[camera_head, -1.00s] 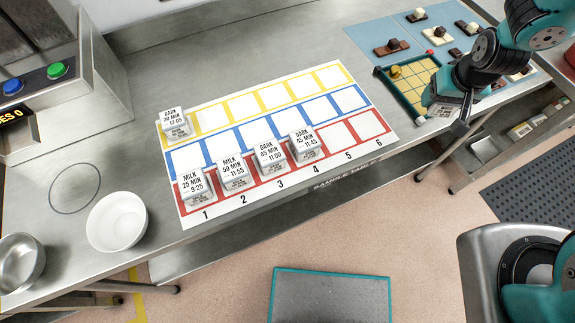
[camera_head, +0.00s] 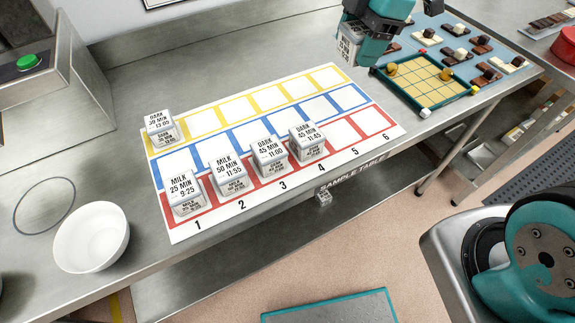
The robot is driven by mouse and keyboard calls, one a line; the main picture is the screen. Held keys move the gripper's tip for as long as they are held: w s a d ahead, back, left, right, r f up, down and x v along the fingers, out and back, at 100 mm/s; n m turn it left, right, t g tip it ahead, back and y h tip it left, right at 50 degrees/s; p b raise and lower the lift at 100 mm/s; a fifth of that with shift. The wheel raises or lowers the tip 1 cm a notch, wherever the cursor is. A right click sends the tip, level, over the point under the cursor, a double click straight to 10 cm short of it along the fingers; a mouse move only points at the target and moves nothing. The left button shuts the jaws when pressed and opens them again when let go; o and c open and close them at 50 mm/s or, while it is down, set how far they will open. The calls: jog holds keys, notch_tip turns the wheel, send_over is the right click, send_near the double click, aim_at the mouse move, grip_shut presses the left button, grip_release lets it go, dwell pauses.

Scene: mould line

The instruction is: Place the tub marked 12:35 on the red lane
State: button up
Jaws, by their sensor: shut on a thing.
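My gripper (camera_head: 356,40) is at the top of the view, shut on a small white tub (camera_head: 349,47). It holds the tub in the air behind the lane sheet's far right corner; its marking is too small to read. The red lane (camera_head: 370,121) is the nearest row of the sheet. Its cells 1 to 4 hold tubs reading 9:25 (camera_head: 184,192), 11:55 (camera_head: 229,175), 11:00 (camera_head: 269,155) and 11:45 (camera_head: 307,141). Red cells 5 and 6 are empty. The yellow lane's first cell holds a DARK tub (camera_head: 161,129), its time hard to read. The blue lane (camera_head: 349,97) is empty.
A white bowl (camera_head: 92,238) stands on the steel table at left. A teal-rimmed grid tray (camera_head: 425,82) lies right of the sheet, with chocolates on blue mats (camera_head: 470,32) beyond. A small pale item (camera_head: 323,197) shows below the table's front edge.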

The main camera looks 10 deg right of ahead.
aim_at(336, 136)
jog(key=shift+s+a+r+n, duration=0.15)
jog(key=shift+s+n, duration=0.15)
jog(key=shift+n, duration=0.3)
jog(key=shift+s+f+g, duration=0.1)
jog(key=shift+f+g, duration=0.2)
notch_tip(336, 136, down, 19)
jog(key=shift+r+p, duration=0.1)
jog(key=shift+p, duration=0.65)
jog(key=o, duration=1)
